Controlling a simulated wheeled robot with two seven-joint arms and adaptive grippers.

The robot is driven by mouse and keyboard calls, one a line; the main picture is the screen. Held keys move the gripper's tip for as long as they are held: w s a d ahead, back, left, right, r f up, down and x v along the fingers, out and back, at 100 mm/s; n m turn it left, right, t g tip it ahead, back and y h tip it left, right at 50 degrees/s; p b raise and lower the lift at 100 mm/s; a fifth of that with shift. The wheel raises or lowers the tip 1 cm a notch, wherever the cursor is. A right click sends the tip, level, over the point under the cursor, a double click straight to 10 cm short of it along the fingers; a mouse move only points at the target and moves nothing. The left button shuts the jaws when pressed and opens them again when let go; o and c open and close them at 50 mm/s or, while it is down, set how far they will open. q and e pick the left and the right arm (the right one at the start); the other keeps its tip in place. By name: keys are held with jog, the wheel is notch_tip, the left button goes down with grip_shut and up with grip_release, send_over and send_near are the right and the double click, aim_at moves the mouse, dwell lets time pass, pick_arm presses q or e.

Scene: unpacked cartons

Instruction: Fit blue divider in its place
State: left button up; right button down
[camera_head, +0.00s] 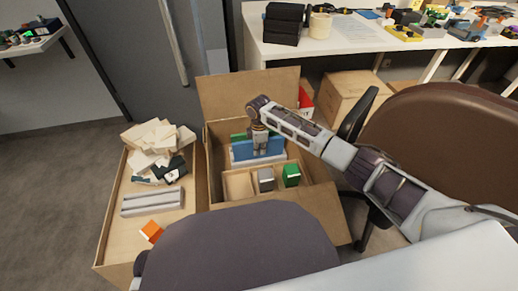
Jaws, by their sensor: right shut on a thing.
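The blue divider (242,149) stands upright inside an open carton (207,157), across its width. My right gripper (260,146) reaches in from the right, points down and is shut on the divider's top part. A pale strip runs along the divider's lower edge; I cannot tell if the divider is seated or slightly raised. My left gripper is not in view.
The carton's front part holds a grey block (266,180) and a green block (291,175). A low box (112,222) at the left holds pale pieces, grey bars and an orange block (151,231). A brown chair (445,130) stands at the right.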

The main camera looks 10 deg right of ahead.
jog(key=shift+f, duration=0.6)
jog(key=c, duration=1.5)
grip_release()
jog(key=shift+r, duration=0.1)
jog(key=shift+r, duration=5.9)
